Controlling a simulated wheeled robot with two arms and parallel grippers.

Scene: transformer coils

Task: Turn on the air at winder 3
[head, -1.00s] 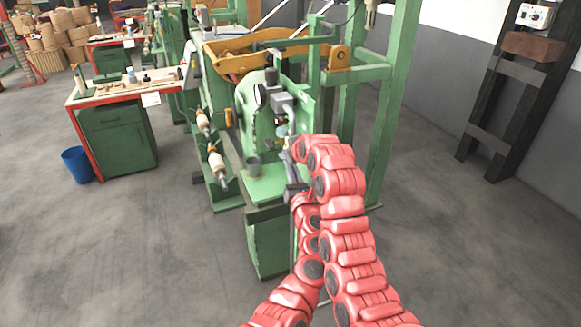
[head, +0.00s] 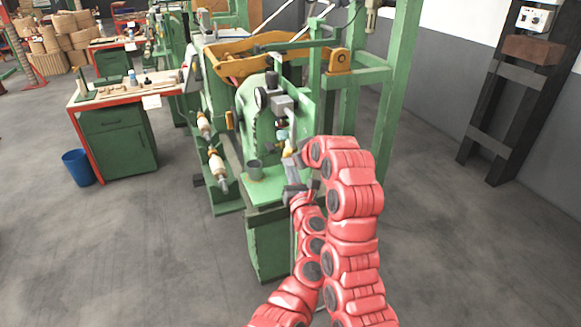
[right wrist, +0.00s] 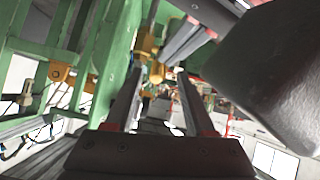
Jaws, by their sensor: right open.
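The green winder (head: 262,125) stands at the centre of the head view. A round gauge (head: 262,98) and a grey air fitting (head: 283,103) are on its upper part. A small brass-yellow part (head: 288,150) shows below the fitting, close to my right gripper (head: 292,163). In the right wrist view my right gripper (right wrist: 157,80) is open and empty, its two fingers apart. Brass-coloured parts (right wrist: 148,45) show beyond the gap between the fingertips. My left gripper (head: 294,190) is just below, by the winder's front; its fingers are too small to read. The arms hide part of the winder.
A dark cup (head: 254,168) stands on the winder's green ledge. A green post frame (head: 393,100) rises right of it. A workbench (head: 122,92) and a blue bin (head: 77,166) are at left. The grey floor at right is clear.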

